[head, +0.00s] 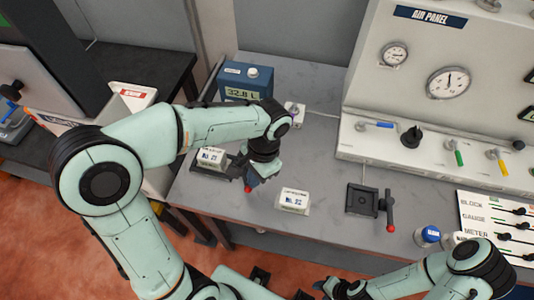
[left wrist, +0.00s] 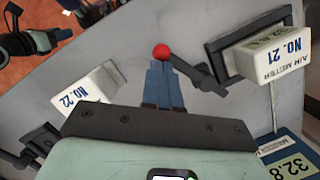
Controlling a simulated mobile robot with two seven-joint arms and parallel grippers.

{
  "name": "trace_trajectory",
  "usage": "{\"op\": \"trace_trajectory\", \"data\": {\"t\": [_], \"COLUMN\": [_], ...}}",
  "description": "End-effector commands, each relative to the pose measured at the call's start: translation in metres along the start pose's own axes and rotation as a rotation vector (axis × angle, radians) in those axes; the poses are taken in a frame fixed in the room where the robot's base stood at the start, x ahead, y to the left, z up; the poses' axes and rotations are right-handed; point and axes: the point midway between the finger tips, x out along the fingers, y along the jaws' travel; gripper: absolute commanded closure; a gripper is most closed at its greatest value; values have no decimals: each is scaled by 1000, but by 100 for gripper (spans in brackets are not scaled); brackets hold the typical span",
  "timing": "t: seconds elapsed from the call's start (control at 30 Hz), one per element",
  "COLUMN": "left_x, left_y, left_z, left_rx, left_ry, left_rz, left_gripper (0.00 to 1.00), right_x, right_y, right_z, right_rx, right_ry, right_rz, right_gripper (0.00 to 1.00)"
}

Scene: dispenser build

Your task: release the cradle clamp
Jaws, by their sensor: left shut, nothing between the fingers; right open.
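A dark cradle (head: 229,172) with a white meter marked No. 21 (head: 211,157) in it sits at the left of the bench. Its clamp lever (left wrist: 200,75) sticks out from the cradle and ends in a red knob (left wrist: 161,51). My left gripper (head: 251,184) is shut and empty, with its blue fingertips (left wrist: 163,66) at the red knob; I cannot tell whether they touch it. The arm partly hides the cradle and lever in the head view. My right gripper (head: 333,287) is open at the bottom edge, partly cut off in the head view.
Another white meter (head: 293,201) stands loose on the bench. A second, empty cradle (head: 361,200) has a red-tipped lever (head: 390,212). A blue box reading 32.8 (head: 242,82) stands behind, the air panel (head: 440,80) at the back right. A blue-capped bottle (head: 428,236) is at front right.

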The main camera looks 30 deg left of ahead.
Motion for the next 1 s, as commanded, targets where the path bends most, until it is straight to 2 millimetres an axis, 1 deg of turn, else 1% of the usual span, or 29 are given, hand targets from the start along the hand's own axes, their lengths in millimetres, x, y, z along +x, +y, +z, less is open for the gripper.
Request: {"op": "trace_trajectory", "data": {"t": [0.2,0.43,0.7,1.0], "left_x": [5,7,9,10], "left_y": [-2,-6,-10,-11], "left_z": [14,23,30,32], "left_rx": [186,338,340,339], "left_ry": [-2,-3,-4,-6], "left_rz": [-44,-80,-80,-79], "left_gripper": [100,100,100,100], "right_x": [2,3,4,4], "right_y": [1,2,2,2], "right_z": [1,1,2,2], "right_rx": [0,1,1,1], "right_ry": [-1,-2,-2,-3], "right_rz": [0,1,1,1], "right_gripper": [55,55,55,55]}}
